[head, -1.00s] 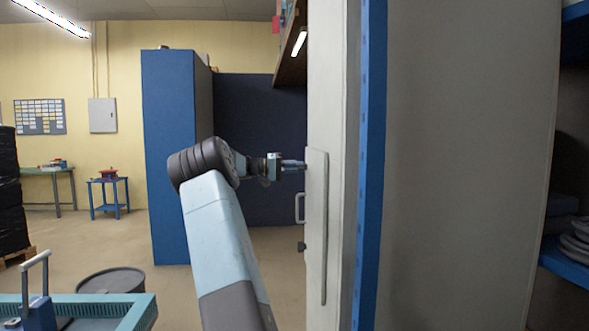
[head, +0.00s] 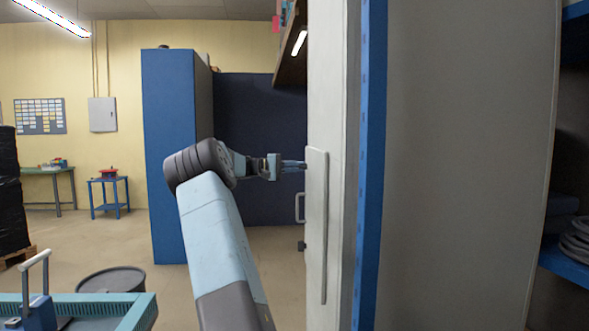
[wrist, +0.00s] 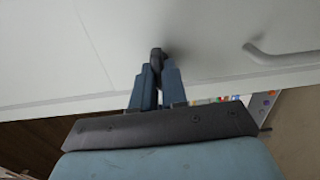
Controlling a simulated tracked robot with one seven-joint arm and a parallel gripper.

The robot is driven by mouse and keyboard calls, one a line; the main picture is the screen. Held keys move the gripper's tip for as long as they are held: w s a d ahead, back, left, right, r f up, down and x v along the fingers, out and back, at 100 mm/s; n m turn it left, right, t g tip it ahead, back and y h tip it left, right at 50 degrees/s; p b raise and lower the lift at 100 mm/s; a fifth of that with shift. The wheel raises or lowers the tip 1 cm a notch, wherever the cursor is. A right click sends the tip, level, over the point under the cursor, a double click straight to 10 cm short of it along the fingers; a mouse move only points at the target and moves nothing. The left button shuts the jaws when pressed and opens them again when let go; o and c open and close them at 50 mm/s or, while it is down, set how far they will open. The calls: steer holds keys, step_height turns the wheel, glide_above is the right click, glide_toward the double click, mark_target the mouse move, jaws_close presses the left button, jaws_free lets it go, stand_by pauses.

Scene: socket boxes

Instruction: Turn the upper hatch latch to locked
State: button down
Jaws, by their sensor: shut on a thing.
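The upper hatch latch (wrist: 156,58) is a small dark knob on the pale hatch panel in the wrist view. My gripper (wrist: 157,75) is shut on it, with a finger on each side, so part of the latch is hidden. In the head view my gripper (head: 300,165) reaches the left side of the pale cabinet (head: 333,90). The latch itself is hard to make out there, and its turned angle cannot be told.
A pale handle (head: 299,207) sits below my gripper on the cabinet face, with a dark lower latch (head: 301,246) under it. A blue cabinet (head: 168,150) stands behind my arm. A blue upright (head: 370,170) edges the cabinet on the right.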

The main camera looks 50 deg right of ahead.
steer(key=shift+w+f, duration=0.1)
steer(key=c, duration=1.2)
jaws_free()
steer(key=shift+o, duration=0.2)
steer(key=v, duration=1.3)
steer(key=shift+w+a, duration=0.25)
steer(key=shift+w, duration=0.05)
steer(key=shift+s, duration=0.1)
steer(key=s+a+f+n+t+y, duration=0.2)
steer(key=s+a+f+t+y, duration=0.2)
steer(key=s+a, duration=0.8)
steer(key=s+a+f+n+t+y, duration=0.3)
steer(key=s+a+t, duration=0.4)
steer(key=s+a, duration=0.6)
steer(key=s+a+f+n+t+y, duration=0.2)
steer(key=s+a+f+t+y, duration=0.3)
steer(key=s+a, duration=0.7)
steer(key=a+t+y, duration=0.1)
steer(key=a, duration=0.9)
steer(key=shift+s+n+y, duration=0.25)
steer(key=shift+n+y, duration=0.15)
